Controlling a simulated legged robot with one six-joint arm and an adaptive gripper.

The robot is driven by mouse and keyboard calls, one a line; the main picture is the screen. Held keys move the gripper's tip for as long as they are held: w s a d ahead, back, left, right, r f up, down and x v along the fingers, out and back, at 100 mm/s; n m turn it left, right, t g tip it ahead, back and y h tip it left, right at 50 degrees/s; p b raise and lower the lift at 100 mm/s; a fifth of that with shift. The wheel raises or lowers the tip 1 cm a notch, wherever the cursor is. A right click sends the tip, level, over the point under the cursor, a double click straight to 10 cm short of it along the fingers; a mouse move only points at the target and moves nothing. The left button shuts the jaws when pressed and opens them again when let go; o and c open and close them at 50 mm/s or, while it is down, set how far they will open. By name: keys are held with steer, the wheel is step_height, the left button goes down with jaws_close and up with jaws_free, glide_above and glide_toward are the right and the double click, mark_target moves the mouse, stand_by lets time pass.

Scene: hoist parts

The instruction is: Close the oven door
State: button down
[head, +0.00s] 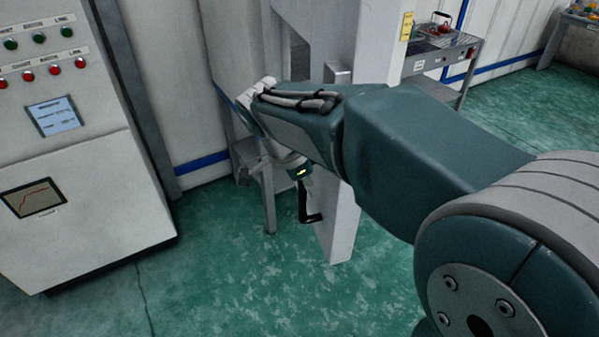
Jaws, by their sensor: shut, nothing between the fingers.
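The oven (310,25) is a tall pale grey cabinet at the top middle of the head view, partly hidden by my arm. Its door looks like the pale upright panel (343,228) that stands out from the cabinet, so it appears open. A black bar, apparently the door's handle (304,206), shows on the panel's left side. My gripper (307,186) points down beside the panel, close to the black bar. It is small in the picture and shut, with nothing held. I cannot tell whether it touches the bar or the panel.
A control cabinet (75,200) with buttons and screens stands at the left. A grey metal stand (268,195) is behind my wrist. A tool cart (440,55) stands at the back right. The green floor (240,290) in front is clear.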

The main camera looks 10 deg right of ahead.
mark_target(334, 195)
steer(key=shift+w+d+r, duration=0.1)
steer(key=shift+d, duration=1.55)
